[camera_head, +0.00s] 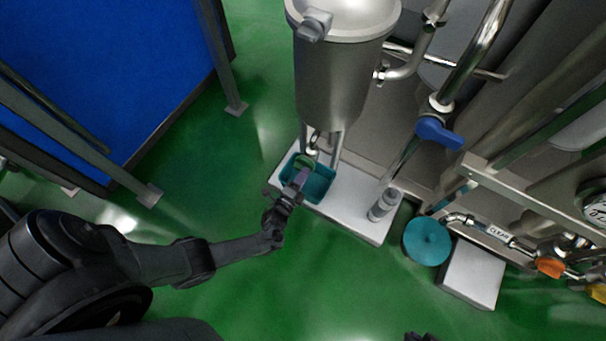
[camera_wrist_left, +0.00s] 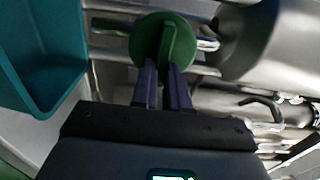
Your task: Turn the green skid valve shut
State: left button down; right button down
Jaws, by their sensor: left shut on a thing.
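The green skid valve (camera_wrist_left: 163,38) shows in the left wrist view as a round green disc with a raised grip bar, on pipework below the steel tank. In the head view the green valve (camera_head: 305,161) is small, under the tank and above a teal bin. My left gripper (camera_wrist_left: 164,75) is at the valve, its two fingers closed on the grip bar. In the head view my left gripper (camera_head: 299,180) reaches in over the teal bin. A dark tip at the bottom edge of the head view may be part of my right gripper; its fingers cannot be made out.
The steel tank (camera_head: 343,75) stands over a white plinth (camera_head: 352,211). The teal bin (camera_head: 316,190) sits on the plinth, below the valve. A blue-handled valve (camera_head: 438,132) and an orange-handled valve (camera_head: 549,266) are on pipes to the right.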

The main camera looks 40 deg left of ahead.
pick_arm(q)
jog(key=c, duration=1.1)
grip_release()
jog(key=shift+c, duration=0.2)
jog(key=shift+s, duration=0.1)
jog(key=s+d+p, duration=0.2)
jog(key=s+p, duration=0.1)
jog(key=s, duration=0.7)
jog(key=shift+s, duration=0.25)
